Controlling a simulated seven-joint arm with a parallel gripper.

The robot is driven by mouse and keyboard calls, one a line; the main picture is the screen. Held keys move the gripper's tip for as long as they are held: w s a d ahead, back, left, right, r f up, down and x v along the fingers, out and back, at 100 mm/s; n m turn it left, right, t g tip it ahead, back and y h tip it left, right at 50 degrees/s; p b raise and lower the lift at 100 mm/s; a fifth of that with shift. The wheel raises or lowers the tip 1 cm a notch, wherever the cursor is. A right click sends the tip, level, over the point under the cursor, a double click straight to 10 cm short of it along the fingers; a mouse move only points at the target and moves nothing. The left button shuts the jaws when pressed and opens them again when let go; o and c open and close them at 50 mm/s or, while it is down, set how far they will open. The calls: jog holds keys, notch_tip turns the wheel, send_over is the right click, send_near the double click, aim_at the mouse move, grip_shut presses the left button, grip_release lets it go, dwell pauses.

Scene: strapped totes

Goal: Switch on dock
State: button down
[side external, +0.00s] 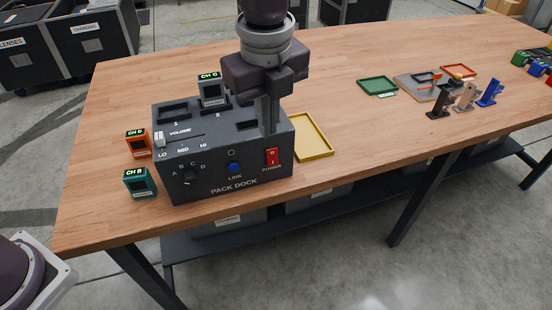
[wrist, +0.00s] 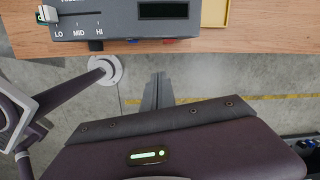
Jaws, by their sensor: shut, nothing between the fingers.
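The pack dock (side external: 225,165) is a dark grey box on the wooden table. Its red power switch (side external: 272,157) is on the right of the front face; I cannot tell which half is pressed in. My gripper (side external: 268,130) is shut and empty, fingers pointing down, its tips appearing just above the switch. In the wrist view the closed fingers (wrist: 160,76) show over the floor, short of the dock's front edge (wrist: 120,35), apart from it. The switch shows there only as a thin red sliver (wrist: 167,40).
The dock also has a blue link button (side external: 234,168), a channel knob (side external: 190,177) and a volume slider (side external: 159,139). The CH G pack (side external: 211,91) stands in a dock slot. CH D (side external: 138,144) and CH B (side external: 140,183) packs stand left. A yellow tray (side external: 312,138) lies right.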

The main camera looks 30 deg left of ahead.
aim_at(272, 157)
jog(key=d+f+m, duration=0.2)
jog(key=d+f, duration=0.1)
jog(key=shift+w+f, duration=0.2)
jog(key=shift+w, duration=0.2)
jog(key=w+a+f, duration=0.2)
jog(key=f, duration=0.3)
jog(key=w+a+f, duration=0.1)
jog(key=f, duration=0.4)
jog(key=shift+w+a+f, duration=0.25)
jog(key=shift+w+a, duration=0.1)
jog(key=shift+w, duration=0.05)
